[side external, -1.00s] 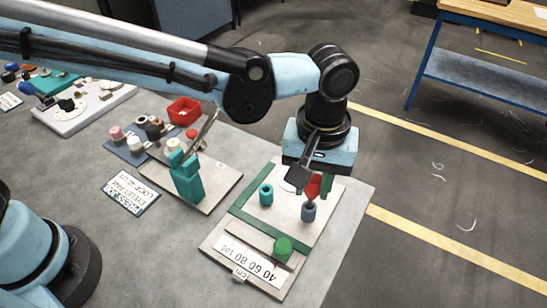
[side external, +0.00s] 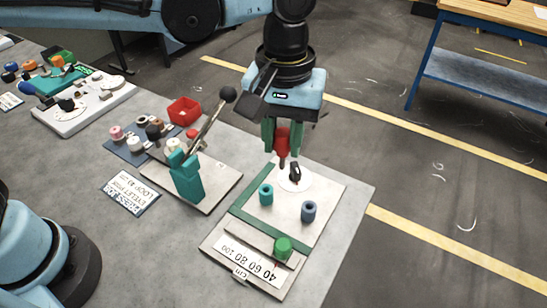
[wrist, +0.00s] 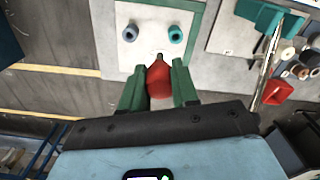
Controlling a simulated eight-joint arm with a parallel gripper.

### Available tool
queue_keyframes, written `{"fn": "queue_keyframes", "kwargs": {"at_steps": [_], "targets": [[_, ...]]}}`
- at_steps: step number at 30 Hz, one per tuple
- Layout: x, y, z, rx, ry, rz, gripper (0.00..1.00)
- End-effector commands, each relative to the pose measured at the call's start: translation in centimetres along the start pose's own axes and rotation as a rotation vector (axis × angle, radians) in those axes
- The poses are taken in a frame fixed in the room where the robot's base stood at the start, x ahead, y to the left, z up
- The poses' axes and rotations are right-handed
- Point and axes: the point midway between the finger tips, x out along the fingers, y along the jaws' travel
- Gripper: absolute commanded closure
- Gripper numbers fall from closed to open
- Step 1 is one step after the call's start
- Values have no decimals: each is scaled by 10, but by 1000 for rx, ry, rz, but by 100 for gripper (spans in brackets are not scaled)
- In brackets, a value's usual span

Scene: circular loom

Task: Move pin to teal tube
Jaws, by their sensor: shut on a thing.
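My gripper (side external: 282,143) has green fingers shut on the red pin (side external: 282,138), which points down above the far part of the loom board. In the wrist view the pin (wrist: 159,82) sits between the fingertips (wrist: 158,92). The teal tube (side external: 266,194) stands upright on the board, nearer the camera than the gripper and a little to its left; its open top shows in the wrist view (wrist: 176,34). The blue-grey tube (side external: 309,211) stands to its right, with its open top also in the wrist view (wrist: 130,33). The pin is apart from both tubes.
A white disc (side external: 304,184) with a black pointer lies on the board under the pin. A teal lever press (side external: 188,182), spools and a red bin (side external: 184,110) stand to the left.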

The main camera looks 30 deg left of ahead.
Motion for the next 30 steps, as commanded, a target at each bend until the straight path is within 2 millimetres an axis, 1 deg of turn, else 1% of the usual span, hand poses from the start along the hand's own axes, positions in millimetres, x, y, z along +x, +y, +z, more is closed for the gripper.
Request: {"fn": "queue_keyframes", "kwargs": {"at_steps": [1,4,7,10,14,30], "targets": [[-6,-10,-2,-3,0,0,100],[-15,-22,-3,-2,0,0,100],[-18,-28,-3,-1,0,0,100],[-17,-30,-3,0,0,0,100],[-9,-29,-4,1,0,0,100],[35,-29,-4,1,0,0,100]]}}
